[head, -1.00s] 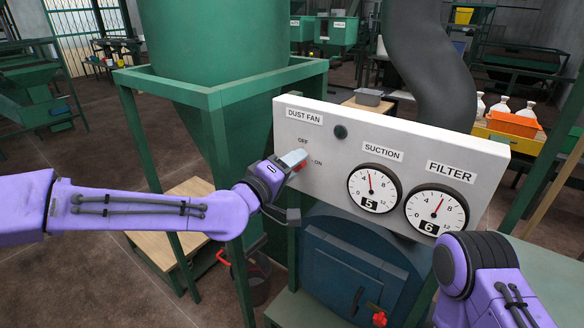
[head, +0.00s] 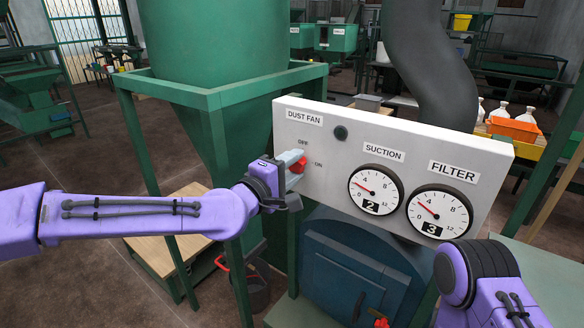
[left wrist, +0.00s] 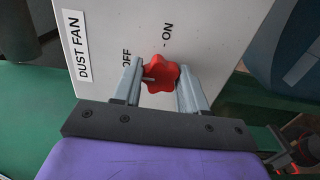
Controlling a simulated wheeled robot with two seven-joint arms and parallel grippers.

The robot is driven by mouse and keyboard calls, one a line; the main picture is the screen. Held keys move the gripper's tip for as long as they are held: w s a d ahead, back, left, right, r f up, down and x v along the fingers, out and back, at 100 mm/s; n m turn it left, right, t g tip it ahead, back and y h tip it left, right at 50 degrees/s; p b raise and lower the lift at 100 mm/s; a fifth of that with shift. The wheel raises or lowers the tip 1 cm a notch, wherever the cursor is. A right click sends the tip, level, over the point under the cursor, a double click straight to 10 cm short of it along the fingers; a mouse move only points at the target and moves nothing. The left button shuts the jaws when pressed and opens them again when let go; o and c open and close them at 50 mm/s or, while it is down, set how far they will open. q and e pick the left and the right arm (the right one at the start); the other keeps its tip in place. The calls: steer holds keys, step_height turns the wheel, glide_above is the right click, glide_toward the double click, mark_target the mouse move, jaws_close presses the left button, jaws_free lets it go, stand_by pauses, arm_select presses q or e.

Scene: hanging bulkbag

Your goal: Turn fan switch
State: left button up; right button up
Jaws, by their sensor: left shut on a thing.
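The fan switch is a red star-shaped knob (head: 300,165) on a pale panel under the DUST FAN label, beside the OFF and ON marks. My left gripper (head: 293,167) is shut on the knob, in front of the panel. In the left wrist view the knob (left wrist: 163,74) sits between the two grey fingers, and its small grey pointer faces left, on the OFF side. The left finger partly covers the OFF mark there. The suction gauge (head: 376,189) reads 2 and the filter gauge (head: 439,213) reads 3. My right gripper is out of view; only its arm shows at lower right.
The panel (head: 400,140) stands in front of a green hopper frame (head: 215,92) and a thick grey duct (head: 430,60). A blue hatch (head: 350,270) lies below it. A dark round button or lamp (head: 340,132) is above the knob. An orange bin (head: 514,130) is behind right.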

arm_select(q)
steer(key=o, duration=1.1)
steer(key=shift+c, duration=0.2)
steer(key=shift+s+a, duration=0.15)
steer(key=shift+a, duration=0.05)
steer(key=b+v, duration=0.2)
steer(key=v, duration=0.8)
steer(key=shift+b, duration=0.3)
